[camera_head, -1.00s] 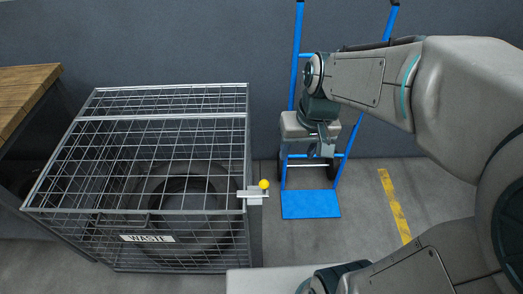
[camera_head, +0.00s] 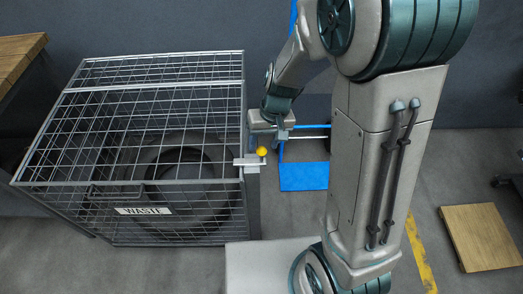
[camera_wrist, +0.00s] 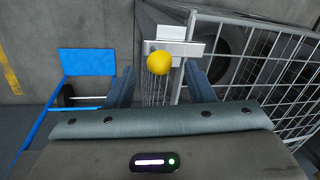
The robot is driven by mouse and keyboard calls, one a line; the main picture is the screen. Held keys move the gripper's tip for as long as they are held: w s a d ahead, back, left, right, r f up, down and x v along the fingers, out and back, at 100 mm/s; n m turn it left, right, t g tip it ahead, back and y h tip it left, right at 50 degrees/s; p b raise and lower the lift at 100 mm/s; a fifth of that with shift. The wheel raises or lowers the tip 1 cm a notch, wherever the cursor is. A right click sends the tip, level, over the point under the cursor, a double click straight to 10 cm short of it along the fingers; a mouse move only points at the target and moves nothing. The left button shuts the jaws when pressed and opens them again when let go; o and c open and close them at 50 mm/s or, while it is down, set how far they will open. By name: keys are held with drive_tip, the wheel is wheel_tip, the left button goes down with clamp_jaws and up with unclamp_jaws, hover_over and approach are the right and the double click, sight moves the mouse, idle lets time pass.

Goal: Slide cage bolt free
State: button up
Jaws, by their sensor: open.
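The waste cage (camera_head: 180,95) is a grey wire-mesh box with a closed mesh lid and a WASTE label. Its bolt (camera_head: 245,161) is a pale metal bar and bracket at the front right corner, with a yellow ball knob (camera_head: 262,151). In the wrist view the knob (camera_wrist: 158,62) appears between the fingertips, near their ends, in front of the bolt bracket (camera_wrist: 178,47). My gripper (camera_head: 270,137) is open and empty, just behind the knob in the head view. It also shows in the wrist view (camera_wrist: 160,78). I cannot tell whether the fingers reach around the knob.
A tyre (camera_head: 180,170) lies inside the cage. A blue hand truck (camera_head: 303,176) stands near the wall, right of the cage. A wooden bench (camera_head: 18,60) is at the left. A wooden board (camera_head: 482,237) lies at the right, beyond a yellow floor line (camera_head: 417,255).

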sight(262, 148)
drive_tip(key=shift+a+f, duration=0.25)
drive_tip(key=shift+f, duration=0.85)
drive_tip(key=shift+a+f, duration=0.2)
drive_tip(key=shift+f, duration=0.9)
